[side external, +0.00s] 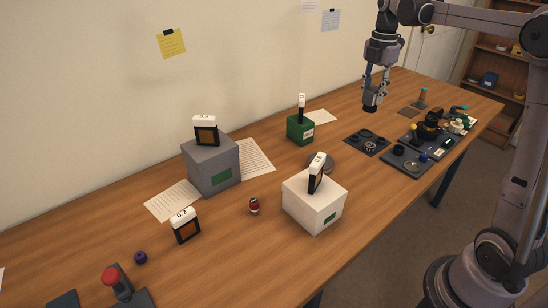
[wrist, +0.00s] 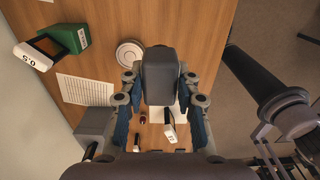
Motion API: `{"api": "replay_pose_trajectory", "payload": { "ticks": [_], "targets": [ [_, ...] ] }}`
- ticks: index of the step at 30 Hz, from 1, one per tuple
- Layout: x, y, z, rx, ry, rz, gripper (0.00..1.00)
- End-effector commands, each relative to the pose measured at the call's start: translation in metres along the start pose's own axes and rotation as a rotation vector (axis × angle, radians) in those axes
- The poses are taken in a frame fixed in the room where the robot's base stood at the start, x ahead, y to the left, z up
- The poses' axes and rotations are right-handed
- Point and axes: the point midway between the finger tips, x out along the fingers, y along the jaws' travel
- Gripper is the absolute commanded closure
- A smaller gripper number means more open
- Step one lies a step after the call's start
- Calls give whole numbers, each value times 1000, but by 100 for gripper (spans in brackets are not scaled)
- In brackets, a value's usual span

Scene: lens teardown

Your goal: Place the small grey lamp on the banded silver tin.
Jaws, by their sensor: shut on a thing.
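My gripper (side external: 374,88) is shut on a dark grey, block-like thing (side external: 371,105), which I take for the small grey lamp. It hangs in the air above the table's far part, over the right side of the side view. In the wrist view the lamp (wrist: 160,75) sits between the blue-padded fingers of my gripper (wrist: 160,95). The banded silver tin (side external: 324,157) is a low round grey thing on the table, partly hidden behind the white box. In the wrist view the tin (wrist: 130,54) shows its round top, left of the lamp and apart from it.
A white box (side external: 312,206), a green box (side external: 299,130) and a grey box (side external: 211,167) each carry a black-framed, white-topped piece. A small red can (side external: 254,205) stands between boxes. Dark trays of parts (side external: 367,142) lie on the right. Bare wood surrounds the tin's left side.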

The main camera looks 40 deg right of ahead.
Motion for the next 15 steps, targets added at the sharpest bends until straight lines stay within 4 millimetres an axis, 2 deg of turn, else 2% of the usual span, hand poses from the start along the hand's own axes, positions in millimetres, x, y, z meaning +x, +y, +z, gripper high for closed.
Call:
{"api": "replay_pose_trajectory", "payload": {
  "ticks": [12,15],
  "targets": [
    [66,1,-4,-4,2,1,100],
    [75,2,-4,-4,2,1,100]
  ]
}}
